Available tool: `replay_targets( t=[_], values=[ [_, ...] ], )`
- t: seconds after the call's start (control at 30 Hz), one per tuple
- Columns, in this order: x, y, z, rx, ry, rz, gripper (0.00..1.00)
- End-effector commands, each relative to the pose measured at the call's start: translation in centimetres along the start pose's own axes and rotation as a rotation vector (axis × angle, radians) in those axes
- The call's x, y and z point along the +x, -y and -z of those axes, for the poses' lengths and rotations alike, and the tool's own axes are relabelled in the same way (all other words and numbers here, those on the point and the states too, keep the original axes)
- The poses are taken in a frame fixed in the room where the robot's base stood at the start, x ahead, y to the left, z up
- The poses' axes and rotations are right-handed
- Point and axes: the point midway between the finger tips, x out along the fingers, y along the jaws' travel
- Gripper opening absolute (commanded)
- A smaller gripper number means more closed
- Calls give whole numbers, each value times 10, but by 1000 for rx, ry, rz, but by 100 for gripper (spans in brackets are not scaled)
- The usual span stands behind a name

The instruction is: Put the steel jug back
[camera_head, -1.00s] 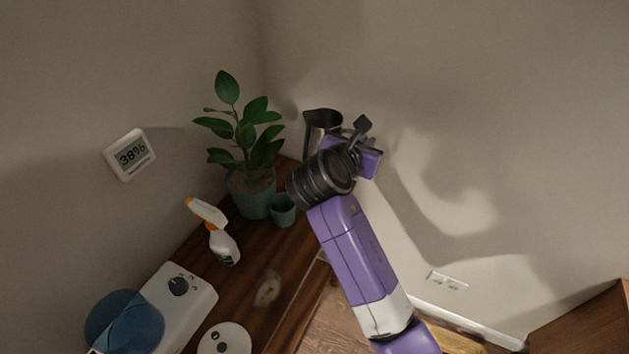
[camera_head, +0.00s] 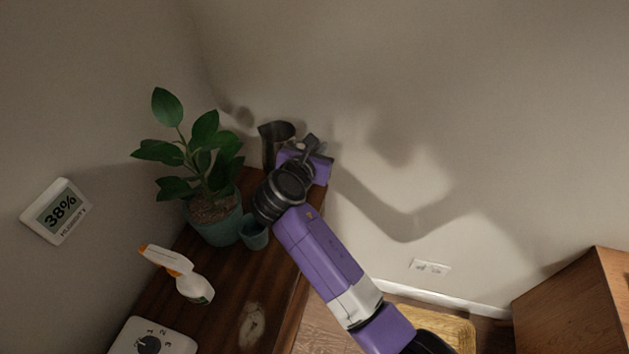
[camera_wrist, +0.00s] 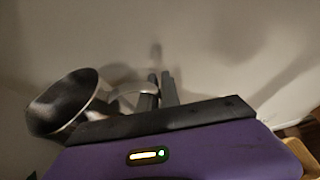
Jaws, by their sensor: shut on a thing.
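The steel jug (camera_head: 272,142) is dark and shiny, at the far end of the wooden bench top, near the wall. It looks roughly upright in the head view. In the wrist view the jug (camera_wrist: 68,100) is at the left, its open mouth in view and its curved handle reaching right to the fingers. My gripper (camera_wrist: 160,88) is shut on the jug's handle. In the head view my gripper (camera_head: 296,148) is partly hidden by my own wrist, and the jug's base is hidden too, so I cannot tell whether it touches the bench.
A potted plant (camera_head: 212,212) and a small green cup (camera_head: 254,233) stand just left of my wrist. A spray bottle (camera_head: 182,272) is nearer on the bench (camera_head: 216,273). A humidity display (camera_head: 57,211) hangs on the left wall. A wooden cabinet (camera_head: 575,303) stands at the right.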

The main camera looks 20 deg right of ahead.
Motion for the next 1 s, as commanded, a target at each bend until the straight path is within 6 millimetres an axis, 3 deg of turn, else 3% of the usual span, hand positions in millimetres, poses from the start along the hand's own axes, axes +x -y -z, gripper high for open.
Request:
replay_targets(
  t=[0.1, 0.3, 0.8, 1.0],
  values=[
    [11, 2, 26, -3, 0, 1, 0],
    [25, 3, 61, -1, 0, -1, 0],
    [43, 5, 107, 1, 2, -1, 0],
    [44, 5, 108, 3, 3, -2, 0]
  ],
)
